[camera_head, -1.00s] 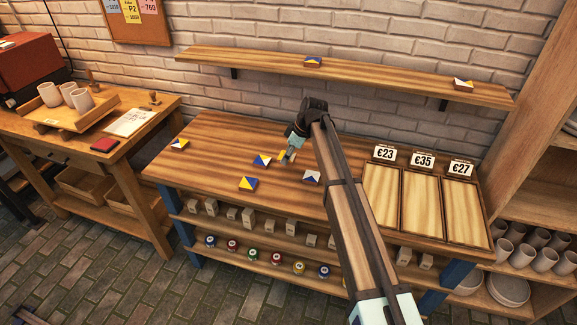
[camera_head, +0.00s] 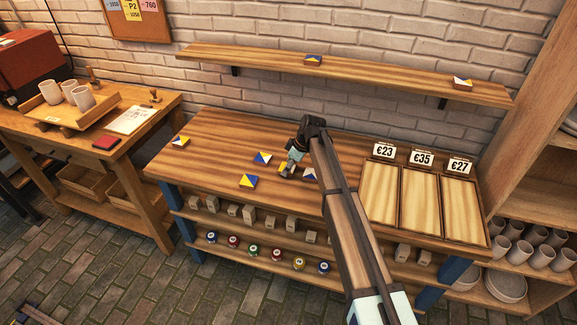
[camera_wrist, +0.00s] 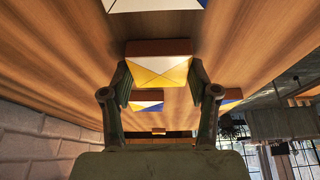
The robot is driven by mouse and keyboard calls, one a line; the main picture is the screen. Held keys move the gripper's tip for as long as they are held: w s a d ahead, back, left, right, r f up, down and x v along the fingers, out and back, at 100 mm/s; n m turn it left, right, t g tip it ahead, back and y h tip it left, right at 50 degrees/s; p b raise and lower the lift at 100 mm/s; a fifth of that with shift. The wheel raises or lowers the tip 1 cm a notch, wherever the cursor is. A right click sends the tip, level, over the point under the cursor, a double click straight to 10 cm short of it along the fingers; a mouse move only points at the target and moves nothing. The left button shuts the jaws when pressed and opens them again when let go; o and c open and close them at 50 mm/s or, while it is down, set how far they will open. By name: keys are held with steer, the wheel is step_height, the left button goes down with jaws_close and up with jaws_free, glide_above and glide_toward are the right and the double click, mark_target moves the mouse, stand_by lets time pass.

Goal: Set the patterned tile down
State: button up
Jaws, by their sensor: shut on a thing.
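My gripper (camera_head: 287,168) is low over the wooden workbench (camera_head: 215,135), among the loose tiles. In the wrist view my gripper (camera_wrist: 160,82) has its two fingers on either side of a patterned tile, yellow and white in triangles (camera_wrist: 158,70), and is shut on it. Only a yellow bit of this tile (camera_head: 283,169) shows in the head view. I cannot tell whether the tile touches the bench top. A blue, yellow and white tile (camera_head: 262,158) lies left of it, and a blue and yellow tile (camera_head: 248,182) lies front left.
Another tile (camera_head: 180,141) lies at the bench's left end. Three wooden trays (camera_head: 381,195) with price signs stand on the right. Two tiles, one on the left (camera_head: 313,61) and one on the right (camera_head: 462,84), sit on the wall shelf. The bench's middle back is clear.

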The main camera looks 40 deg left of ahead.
steer(key=o, duration=1.2)
steer(key=shift+f, duration=0.1)
steer(key=shift+o, duration=0.2)
steer(key=b+v, duration=0.3)
steer(key=v, duration=0.9)
steer(key=shift+r, duration=0.2)
